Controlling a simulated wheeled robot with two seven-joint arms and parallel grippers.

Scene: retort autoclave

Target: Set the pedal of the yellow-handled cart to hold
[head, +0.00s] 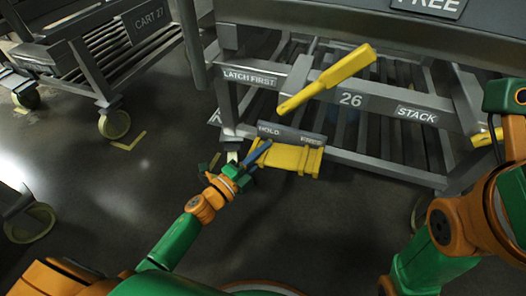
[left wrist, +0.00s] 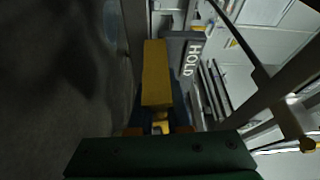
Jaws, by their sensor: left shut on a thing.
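The yellow pedal (head: 290,158) is at the lower front of cart 26 (head: 385,105), under a grey plate (head: 292,134) marked HOLD on the left and FREE on the right. A long yellow handle (head: 328,78) slants across the cart above it. My left gripper (head: 258,154) is at the pedal's left end, below HOLD, with its blue fingers shut on it. In the left wrist view the yellow pedal (left wrist: 156,80) runs out from the fingers beside the HOLD lettering (left wrist: 191,58). The fingertips are partly hidden there. My right arm shows at the right, but its gripper does not.
Cart 27 (head: 100,48) stands at the upper left on casters. The cart's frame posts and lower rail are close to my left gripper. The dark floor (head: 100,190) to the left is mostly clear. A yellow floor mark (head: 130,142) lies near cart 27's caster.

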